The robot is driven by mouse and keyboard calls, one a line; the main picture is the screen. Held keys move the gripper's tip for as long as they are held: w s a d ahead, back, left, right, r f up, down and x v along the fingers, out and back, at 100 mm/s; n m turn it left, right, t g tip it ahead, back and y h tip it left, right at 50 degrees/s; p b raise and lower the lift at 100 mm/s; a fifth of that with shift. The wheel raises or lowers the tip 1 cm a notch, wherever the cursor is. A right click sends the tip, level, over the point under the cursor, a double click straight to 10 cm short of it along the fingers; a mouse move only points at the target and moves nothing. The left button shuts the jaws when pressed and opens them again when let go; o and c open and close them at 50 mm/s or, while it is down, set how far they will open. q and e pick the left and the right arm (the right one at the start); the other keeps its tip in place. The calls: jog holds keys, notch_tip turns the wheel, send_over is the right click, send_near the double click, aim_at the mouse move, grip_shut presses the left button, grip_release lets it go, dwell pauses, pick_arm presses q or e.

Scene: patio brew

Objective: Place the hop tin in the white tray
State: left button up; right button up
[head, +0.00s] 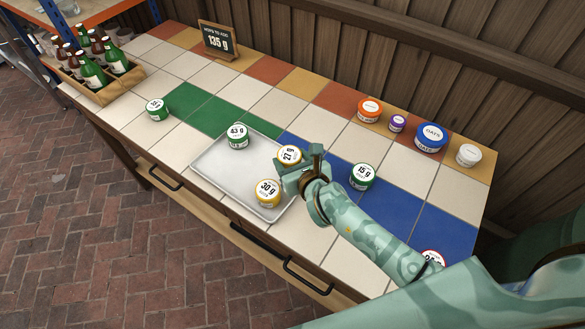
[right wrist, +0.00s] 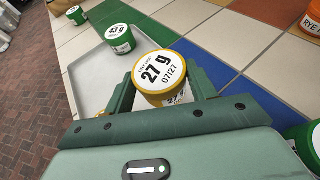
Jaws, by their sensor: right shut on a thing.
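My right gripper (head: 291,165) is shut on a yellow-rimmed hop tin marked 27 g (head: 289,154). The tin also shows in the right wrist view (right wrist: 160,75), upright between the two fingers. It is at the right side of the white tray (head: 213,166); how high it is held I cannot tell. In the tray stand a green tin marked 43 g (head: 238,136) at the back and a yellow tin marked 30 g (head: 268,193) at the front. A green tin marked 15 g (head: 362,176) stands on blue tiles right of my gripper. My left gripper is out of view.
Another green tin (head: 157,108) stands at the left, and a red-rimmed tin (head: 433,257) is partly hidden by my arm. A sign reading 135 g (head: 218,40), a bottle crate (head: 105,92) and several tubs, including a blue one (head: 431,137), line the back and left.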

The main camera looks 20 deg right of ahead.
notch_tip(320, 180, down, 4)
jog(key=shift+d+r+b, duration=0.15)
jog(key=shift+r+b, duration=0.05)
jog(key=shift+b, duration=0.4)
jog(key=shift+f, duration=0.15)
jog(key=o, duration=0.7)
jog(key=shift+r, duration=0.35)
jog(key=p+v, duration=0.3)
jog(key=v, duration=0.9)
